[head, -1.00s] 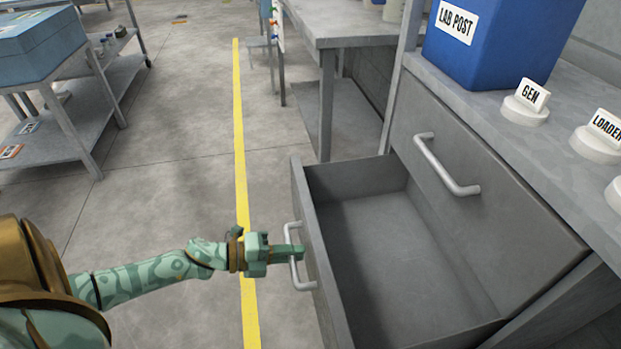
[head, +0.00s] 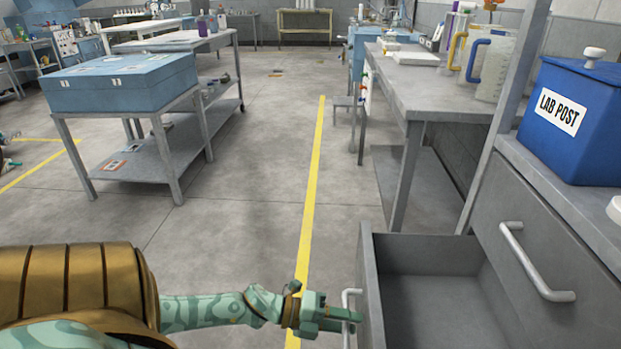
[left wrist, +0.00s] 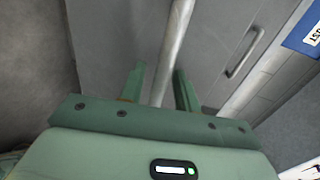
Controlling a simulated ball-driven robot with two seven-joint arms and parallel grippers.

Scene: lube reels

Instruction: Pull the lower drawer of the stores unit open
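The lower drawer (head: 372,285) of the grey stores unit stands pulled well out, its empty inside showing. Its bar handle (head: 348,300) is on the front panel. My left gripper (head: 350,320) is at this handle. In the left wrist view the handle bar (left wrist: 176,35) runs between the two fingers of my left gripper (left wrist: 160,80), which stand apart with gaps beside the bar. The upper drawer (head: 500,195) is shut; its handle (head: 537,265) also shows in the left wrist view (left wrist: 245,53). My right gripper is not in view.
A blue LAB POST box (head: 575,140) stands on the unit's top. A grey bench (head: 440,90) with jugs stands beyond the drawer. A trolley with a blue case (head: 120,82) is at the left. Floor with a yellow line (head: 312,180) lies clear between.

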